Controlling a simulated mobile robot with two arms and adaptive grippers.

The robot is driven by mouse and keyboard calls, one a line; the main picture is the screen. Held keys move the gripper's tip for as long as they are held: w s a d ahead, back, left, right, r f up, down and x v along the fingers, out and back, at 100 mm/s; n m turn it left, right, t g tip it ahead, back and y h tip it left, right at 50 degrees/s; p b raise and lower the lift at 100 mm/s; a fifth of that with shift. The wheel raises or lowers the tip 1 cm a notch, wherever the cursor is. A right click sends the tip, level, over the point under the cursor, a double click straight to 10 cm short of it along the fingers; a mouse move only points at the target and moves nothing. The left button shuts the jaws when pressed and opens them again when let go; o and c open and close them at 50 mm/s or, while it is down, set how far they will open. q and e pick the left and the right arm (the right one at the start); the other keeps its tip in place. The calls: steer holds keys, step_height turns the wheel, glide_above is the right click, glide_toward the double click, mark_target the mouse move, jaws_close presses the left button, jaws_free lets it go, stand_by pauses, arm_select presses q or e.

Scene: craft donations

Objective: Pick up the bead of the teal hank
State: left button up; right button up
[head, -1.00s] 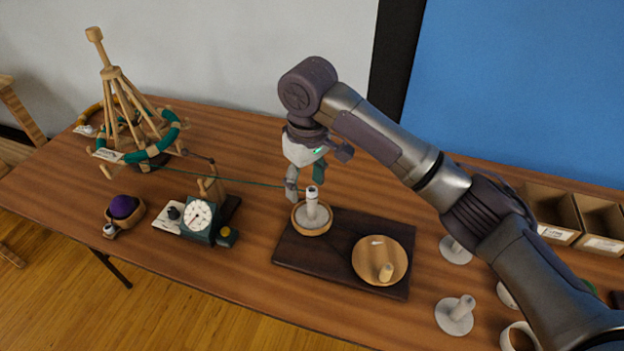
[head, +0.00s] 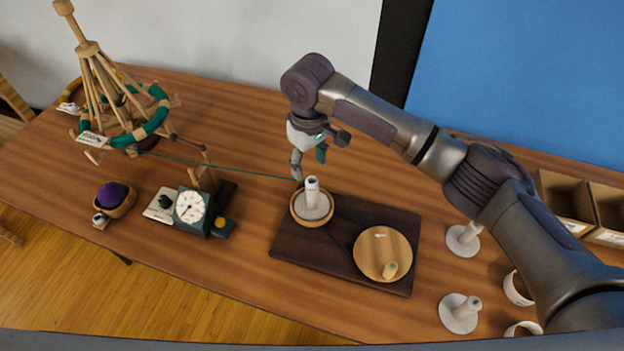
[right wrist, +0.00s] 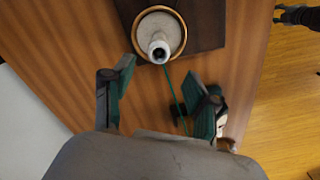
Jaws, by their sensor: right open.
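The teal hank (head: 152,125) is wound around the wooden swift (head: 97,75) at the table's left. A teal thread (head: 225,170) runs from it past a small wooden post to the round wooden dish (head: 296,214) with a pale upright peg (head: 312,188). In the right wrist view the thread (right wrist: 175,95) passes between the fingers. I cannot make out the bead. A dark part (right wrist: 297,15) at the wrist view's corner may be my left gripper.
A dark board (head: 342,238) carries the dish and a wooden plate (head: 361,254). A dial scale (head: 191,210) and a purple pincushion (head: 113,195) stand left. White pegs on round bases (head: 459,313) and open boxes (head: 568,205) are at the right.

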mark_target(312, 181)
steer(key=f, duration=0.1)
steer(key=f+p, duration=0.1)
steer(key=f, duration=0.2)
steer(key=shift+s+d, duration=0.1)
steer(key=shift+d, duration=0.2)
steer(key=shift+f, duration=0.65)
arm_select(q)
steer(key=shift+w+d+r, duration=0.1)
steer(key=shift+w+r, duration=0.65)
steer(key=shift+r, duration=0.05)
arm_select(e)
steer(key=c, duration=0.8)
